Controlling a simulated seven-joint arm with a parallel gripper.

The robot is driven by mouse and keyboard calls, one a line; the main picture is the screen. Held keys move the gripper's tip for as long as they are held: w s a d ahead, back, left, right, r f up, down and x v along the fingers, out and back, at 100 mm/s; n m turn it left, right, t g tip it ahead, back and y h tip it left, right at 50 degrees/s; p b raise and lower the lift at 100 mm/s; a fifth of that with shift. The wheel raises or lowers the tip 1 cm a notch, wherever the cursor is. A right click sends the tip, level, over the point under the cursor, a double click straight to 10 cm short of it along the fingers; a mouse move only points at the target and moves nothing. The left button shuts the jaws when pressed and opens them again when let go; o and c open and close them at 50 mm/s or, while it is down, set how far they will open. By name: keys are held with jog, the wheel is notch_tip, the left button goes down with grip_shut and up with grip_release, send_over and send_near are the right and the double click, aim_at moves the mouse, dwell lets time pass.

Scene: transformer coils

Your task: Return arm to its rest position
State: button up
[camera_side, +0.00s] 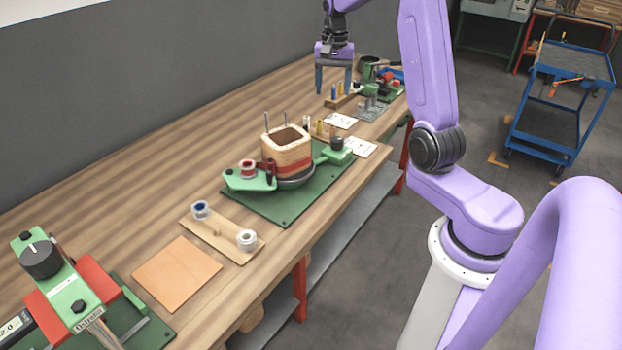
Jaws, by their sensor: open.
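My gripper (333,90) hangs above the far part of the wooden workbench (120,187), fingers pointing down. The transformer coil (286,152) stands upright on a round base on the green plate (285,208), nearer the camera than the gripper. Two thin rods rise from the coil. The gripper is well clear of it.
A wooden holder (226,236) with tape rolls and an orange-brown sheet (177,273) lie in front. A green and red device (72,295) is at near left. Small tools and papers crowd the bench beyond the coil. A blue cart (560,100) stands on the floor at right.

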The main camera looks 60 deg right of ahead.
jog(key=s+a+n, duration=0.2)
jog(key=a+n, duration=0.2)
jog(key=a, duration=0.3)
jog(key=s+a+r+n, duration=0.1)
jog(key=s+a+n, duration=0.15)
jog(key=a, duration=0.55)
jog(key=s+a+n, duration=0.2)
jog(key=a+n, duration=0.3)
jog(key=a, duration=0.2)
jog(key=s+a+f+n, duration=0.1)
jog(key=s+a+n, duration=0.2)
jog(key=s+n, duration=0.3)
jog(key=s+a+f+n, duration=0.1)
jog(key=s+a+n, duration=0.2)
jog(key=s+n, duration=0.4)
jog(key=s, duration=0.9)
jog(key=shift+s+a, duration=0.25)
jog(key=shift+s, duration=0.15)
jog(key=shift+w, duration=0.15)
